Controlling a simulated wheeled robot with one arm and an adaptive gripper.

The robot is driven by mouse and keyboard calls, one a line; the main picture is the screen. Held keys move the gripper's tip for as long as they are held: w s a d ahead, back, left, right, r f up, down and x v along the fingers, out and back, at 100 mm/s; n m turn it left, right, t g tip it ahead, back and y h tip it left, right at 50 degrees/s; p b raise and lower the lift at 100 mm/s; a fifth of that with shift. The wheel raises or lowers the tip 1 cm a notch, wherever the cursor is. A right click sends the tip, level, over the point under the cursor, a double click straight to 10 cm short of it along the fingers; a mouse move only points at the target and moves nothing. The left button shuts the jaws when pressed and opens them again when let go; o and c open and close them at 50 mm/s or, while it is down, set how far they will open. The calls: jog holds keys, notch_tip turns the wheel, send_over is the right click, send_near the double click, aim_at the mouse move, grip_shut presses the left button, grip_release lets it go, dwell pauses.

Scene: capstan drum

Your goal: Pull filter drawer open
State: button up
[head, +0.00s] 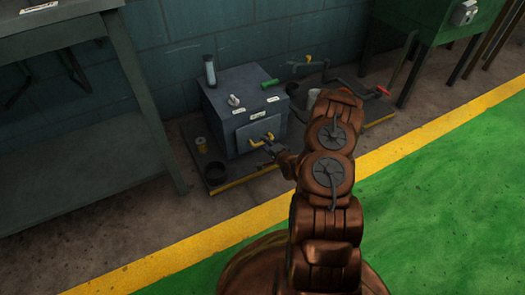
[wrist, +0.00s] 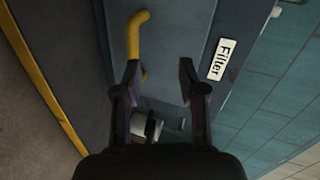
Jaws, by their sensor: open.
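The filter drawer (head: 243,139) is the front panel of a blue-grey box and looks flush with it in the head view. Its yellow bar handle (head: 262,139) stands out from the front. In the wrist view the handle (wrist: 133,38) runs beside and partly behind the left finger, and a small piece shows just inside that finger. A white "Filter" label (wrist: 222,60) lies beyond the right finger. My gripper (wrist: 160,76) is open with a gap between its fingers. In the head view my gripper (head: 268,146) is at the handle; contact cannot be told.
The box (head: 220,110) stands on a low tray with a yellow front edge (head: 245,179). A crank with a red grip (head: 383,90) is at the right. Green floor lies in front.

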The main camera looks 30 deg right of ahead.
aim_at(262, 142)
notch_tip(262, 142, down, 4)
jog(key=s+m+t+b, duration=0.1)
jog(key=s+m+b, duration=0.1)
jog(key=shift+h, duration=0.3)
jog(key=shift+d+b+x, duration=0.2)
jog(key=shift+b+x, duration=0.65)
jog(key=shift+x, duration=1.15)
jog(key=shift+d+b+x, duration=0.25)
jog(key=shift+b+x, duration=0.6)
jog(key=shift+x, duration=1.2)
jog(key=shift+s+r, duration=0.1)
jog(key=shift+c, duration=0.3)
grip_shut()
